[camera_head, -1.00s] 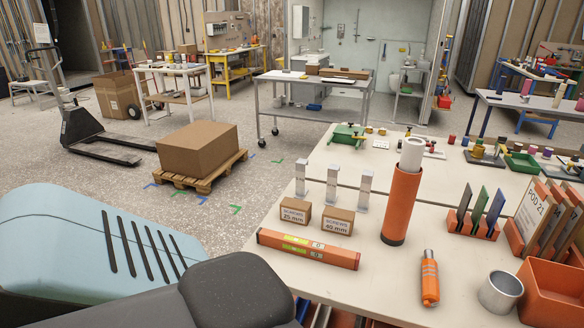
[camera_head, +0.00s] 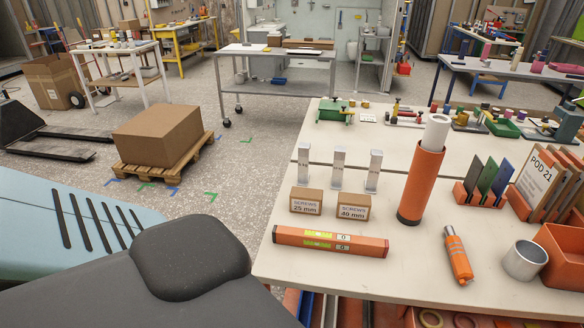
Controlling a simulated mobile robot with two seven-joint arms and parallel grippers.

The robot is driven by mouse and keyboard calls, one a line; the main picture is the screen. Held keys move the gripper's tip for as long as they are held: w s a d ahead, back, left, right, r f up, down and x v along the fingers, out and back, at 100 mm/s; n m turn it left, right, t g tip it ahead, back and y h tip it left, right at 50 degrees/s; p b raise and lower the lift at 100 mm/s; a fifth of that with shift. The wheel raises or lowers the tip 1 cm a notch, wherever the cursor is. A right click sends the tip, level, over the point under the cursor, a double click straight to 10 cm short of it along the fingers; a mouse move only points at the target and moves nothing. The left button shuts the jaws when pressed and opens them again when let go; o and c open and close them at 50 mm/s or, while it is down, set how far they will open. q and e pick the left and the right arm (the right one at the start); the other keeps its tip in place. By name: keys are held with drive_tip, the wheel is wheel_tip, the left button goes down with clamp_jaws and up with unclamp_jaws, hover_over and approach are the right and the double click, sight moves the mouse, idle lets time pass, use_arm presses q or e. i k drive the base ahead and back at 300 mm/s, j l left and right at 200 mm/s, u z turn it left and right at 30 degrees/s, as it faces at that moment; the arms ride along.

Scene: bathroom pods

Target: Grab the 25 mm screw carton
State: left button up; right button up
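The 25 mm screw carton (camera_head: 306,201) is a small brown cardboard box with a white label reading "SCREWS 25 mm". It stands on the pale worktable (camera_head: 290,262), behind the left half of an orange spirit level (camera_head: 331,241). A like carton marked 40 mm (camera_head: 354,206) stands just to its right, with a narrow gap between them. Neither of my grippers shows in the head view.
Three upright metal pieces (camera_head: 338,168) stand behind the cartons. An orange tube (camera_head: 421,181) with a white roll stands to the right. An orange cylindrical tool (camera_head: 458,256), a metal cup (camera_head: 525,260) and an orange bin (camera_head: 562,254) lie farther right. The table's left front corner is clear.

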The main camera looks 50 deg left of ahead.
sight(302, 200)
drive_tip(key=k+j, duration=0.1)
drive_tip(key=j, duration=0.35)
drive_tip(key=k+j, duration=0.1)
drive_tip(key=j, duration=0.3)
drive_tip(key=k+j, duration=0.15)
drive_tip(key=j, duration=0.3)
